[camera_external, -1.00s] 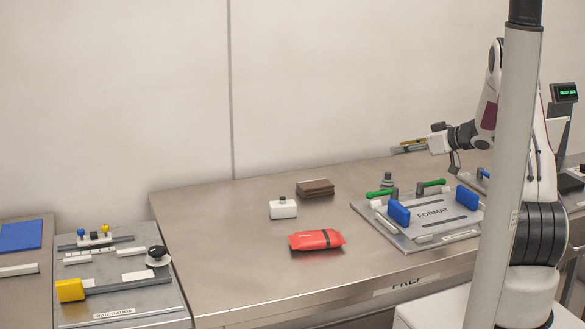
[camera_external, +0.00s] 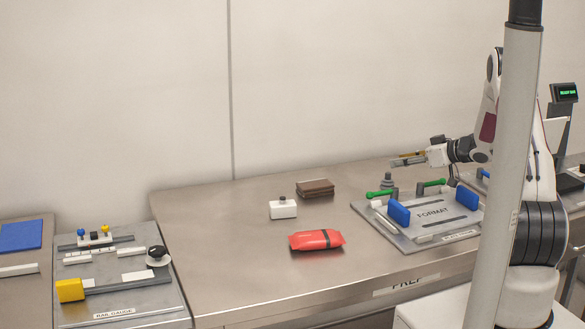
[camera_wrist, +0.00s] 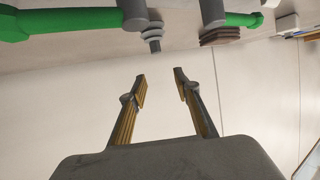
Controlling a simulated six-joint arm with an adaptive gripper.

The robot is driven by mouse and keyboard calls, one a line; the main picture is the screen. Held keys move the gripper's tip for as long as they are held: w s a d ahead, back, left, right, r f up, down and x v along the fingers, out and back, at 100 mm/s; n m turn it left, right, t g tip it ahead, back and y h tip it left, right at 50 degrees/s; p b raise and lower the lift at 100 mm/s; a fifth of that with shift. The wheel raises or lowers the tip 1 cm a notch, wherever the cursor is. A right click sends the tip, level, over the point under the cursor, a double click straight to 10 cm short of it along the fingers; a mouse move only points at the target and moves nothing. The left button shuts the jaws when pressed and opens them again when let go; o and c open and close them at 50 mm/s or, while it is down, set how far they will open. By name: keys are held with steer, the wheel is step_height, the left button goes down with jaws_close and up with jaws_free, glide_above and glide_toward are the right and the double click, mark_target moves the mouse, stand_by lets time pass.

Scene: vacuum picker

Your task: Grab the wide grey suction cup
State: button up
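The grey suction cup (camera_external: 387,180) is a small ribbed, stepped piece standing upright at the back left of the FORMAT plate (camera_external: 462,233). In the wrist view the grey ribbed cup (camera_wrist: 152,35) shows beyond my fingertips, near the top and slightly left of centre. My gripper (camera_external: 396,160) is above and close to the cup in the external view, pointing left and roughly level. In the wrist view my gripper (camera_wrist: 161,78) has its two fingers apart, with nothing between them. I cannot tell the exact distance to the cup.
Two green handles (camera_external: 381,193) (camera_external: 432,184) and blue blocks (camera_external: 399,212) (camera_external: 467,197) stand on the plate near the cup.

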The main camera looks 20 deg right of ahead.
mark_target(384, 173)
stand_by(0.3)
steer(key=shift+f, duration=0.85)
step_height(384, 173, down, 2)
steer(key=shift+x, duration=0.95)
steer(key=shift+w+a+f, duration=0.1)
steer(key=shift+w+a, duration=0.15)
steer(key=shift+w, duration=0.15)
jaws_close()
